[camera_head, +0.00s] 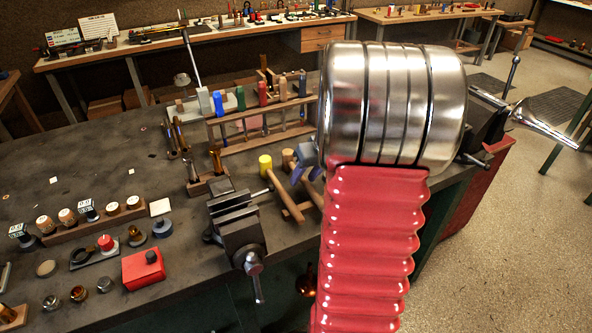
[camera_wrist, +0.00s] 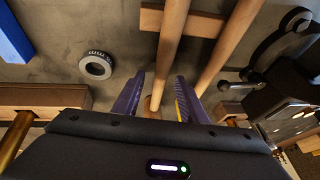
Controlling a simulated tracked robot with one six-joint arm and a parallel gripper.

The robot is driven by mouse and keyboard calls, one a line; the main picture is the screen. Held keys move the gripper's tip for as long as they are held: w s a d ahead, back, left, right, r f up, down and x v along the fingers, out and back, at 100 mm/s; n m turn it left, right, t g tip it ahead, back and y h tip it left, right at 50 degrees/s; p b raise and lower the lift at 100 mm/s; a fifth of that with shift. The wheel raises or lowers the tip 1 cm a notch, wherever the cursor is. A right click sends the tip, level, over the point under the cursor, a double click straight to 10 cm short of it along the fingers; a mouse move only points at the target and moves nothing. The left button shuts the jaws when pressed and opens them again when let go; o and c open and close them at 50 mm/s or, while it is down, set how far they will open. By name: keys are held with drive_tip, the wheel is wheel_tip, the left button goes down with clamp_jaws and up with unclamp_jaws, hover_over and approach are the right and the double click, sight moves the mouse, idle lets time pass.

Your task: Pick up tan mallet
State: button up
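The tan mallet's head (camera_head: 288,158) shows on the bench in the head view, just right of a yellow mallet head (camera_head: 265,163). My gripper (camera_head: 301,174) is beside the tan head, partly hidden by my arm. In the wrist view, my gripper's purple fingers (camera_wrist: 160,78) are apart. The wooden handle (camera_wrist: 171,50) that seems to be the tan mallet's runs down between them, with a tan end (camera_wrist: 151,104) low in the gap. I cannot tell whether either finger touches it.
A second wooden handle (camera_wrist: 229,45) lies close on the right in the wrist view, over a wooden crosspiece (camera_wrist: 150,17). A dark vise (camera_head: 238,225) stands left of the mallets. A wooden rack (camera_head: 250,145) stands behind them.

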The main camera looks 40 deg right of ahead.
drive_tip(key=shift+c, duration=0.4)
clamp_jaws()
idle(0.4)
